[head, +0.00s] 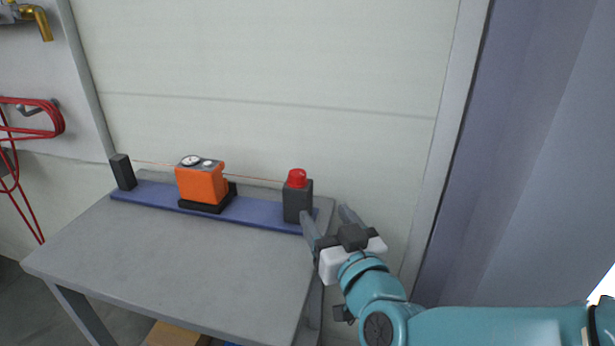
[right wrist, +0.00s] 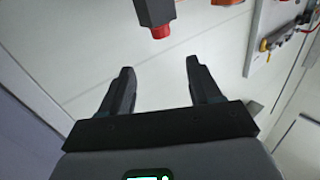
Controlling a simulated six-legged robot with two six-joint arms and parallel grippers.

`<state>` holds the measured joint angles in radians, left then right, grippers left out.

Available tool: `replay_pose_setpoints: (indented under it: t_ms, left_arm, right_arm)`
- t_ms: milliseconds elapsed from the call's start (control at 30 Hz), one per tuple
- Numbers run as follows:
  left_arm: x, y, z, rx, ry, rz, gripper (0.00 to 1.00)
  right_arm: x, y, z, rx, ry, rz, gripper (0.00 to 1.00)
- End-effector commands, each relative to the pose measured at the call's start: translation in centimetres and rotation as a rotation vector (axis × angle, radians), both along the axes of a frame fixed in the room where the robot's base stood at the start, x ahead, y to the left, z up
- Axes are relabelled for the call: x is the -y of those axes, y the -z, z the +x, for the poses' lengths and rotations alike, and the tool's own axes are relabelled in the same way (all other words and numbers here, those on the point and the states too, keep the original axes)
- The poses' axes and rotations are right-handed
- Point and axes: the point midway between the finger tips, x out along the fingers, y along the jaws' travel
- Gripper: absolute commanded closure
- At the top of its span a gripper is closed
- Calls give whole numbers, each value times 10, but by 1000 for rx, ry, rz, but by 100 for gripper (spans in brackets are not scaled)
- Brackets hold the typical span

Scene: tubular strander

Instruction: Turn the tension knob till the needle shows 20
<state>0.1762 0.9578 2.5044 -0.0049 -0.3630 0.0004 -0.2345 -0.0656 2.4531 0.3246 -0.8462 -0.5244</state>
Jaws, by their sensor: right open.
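The red tension knob (head: 297,177) sits on top of a dark block (head: 298,201) at the right end of a blue rail (head: 255,212). An orange meter (head: 201,184) with a small round white dial (head: 190,160) stands mid-rail; its needle is too small to read. My right gripper (head: 325,213) is open and empty, just right of and below the knob in the head view. In the right wrist view the knob (right wrist: 161,31) is beyond the open fingertips (right wrist: 160,70), not between them. My left gripper is not in view.
A thin reddish wire (head: 150,162) runs from a dark post (head: 122,171) at the rail's left end past the meter toward the knob block. The grey table (head: 180,255) is clear in front. A pale wall panel stands close behind. A red hose (head: 45,118) hangs at left.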

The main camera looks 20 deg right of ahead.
Motion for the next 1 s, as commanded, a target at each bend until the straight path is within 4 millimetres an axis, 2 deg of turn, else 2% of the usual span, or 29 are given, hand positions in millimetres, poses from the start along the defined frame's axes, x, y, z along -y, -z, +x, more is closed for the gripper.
replay_pose_setpoints:
  t_ms: [167, 500, 700, 833, 1000]
  left_arm:
    - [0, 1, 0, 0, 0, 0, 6]
    - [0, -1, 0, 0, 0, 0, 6]
    - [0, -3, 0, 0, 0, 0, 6]
    - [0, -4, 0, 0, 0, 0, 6]
    - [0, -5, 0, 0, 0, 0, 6]
  right_arm:
    - [-6, 1, 17, -3, -3, -1, 37]
    - [-8, 0, 96, -1, -1, -1, 37]
    - [-6, 0, 136, -1, -1, -1, 37]
    - [-4, 0, 152, -1, -1, 0, 37]
    - [-3, 0, 160, 0, -1, -1, 37]
